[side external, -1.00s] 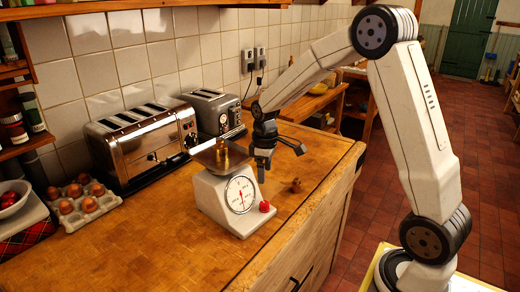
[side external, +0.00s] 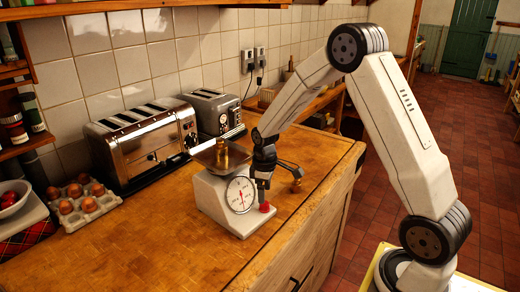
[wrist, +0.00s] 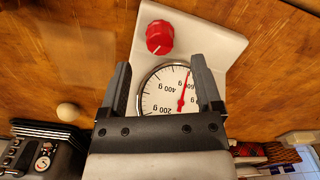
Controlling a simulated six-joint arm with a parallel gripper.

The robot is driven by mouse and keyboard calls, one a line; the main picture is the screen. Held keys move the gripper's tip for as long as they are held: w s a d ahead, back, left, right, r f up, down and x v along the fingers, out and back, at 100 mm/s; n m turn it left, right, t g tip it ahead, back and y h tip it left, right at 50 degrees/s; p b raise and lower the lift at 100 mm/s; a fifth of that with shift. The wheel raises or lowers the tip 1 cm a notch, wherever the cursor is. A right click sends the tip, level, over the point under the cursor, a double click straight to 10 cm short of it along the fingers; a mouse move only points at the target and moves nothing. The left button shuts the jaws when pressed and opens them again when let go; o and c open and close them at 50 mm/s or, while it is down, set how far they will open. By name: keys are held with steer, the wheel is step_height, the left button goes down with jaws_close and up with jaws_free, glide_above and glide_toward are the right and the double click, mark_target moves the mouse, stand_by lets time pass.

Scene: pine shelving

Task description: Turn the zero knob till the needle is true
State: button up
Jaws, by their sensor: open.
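A white kitchen scale (side external: 215,205) stands on the wooden counter with a round dial (side external: 240,194) on its front. The dial (wrist: 155,90) looks upside down in the wrist view; its red needle (wrist: 184,92) passes close to the 600 g label. The red zero knob (side external: 265,207) sits at the scale's front right corner and also shows in the wrist view (wrist: 159,37). My gripper (side external: 263,199) is open, pointing down just above the knob. In the wrist view the knob lies beyond the fingertips, between their lines; contact cannot be told.
A large toaster (side external: 145,147) and a smaller one (side external: 215,112) stand along the tiled wall. An egg tray (side external: 80,203) is at the left. A small brass object (side external: 296,186) lies right of my gripper. The front of the counter (side external: 150,250) is clear.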

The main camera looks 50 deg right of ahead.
mark_target(264, 207)
steer(key=shift+f, duration=2.35)
jaws_close()
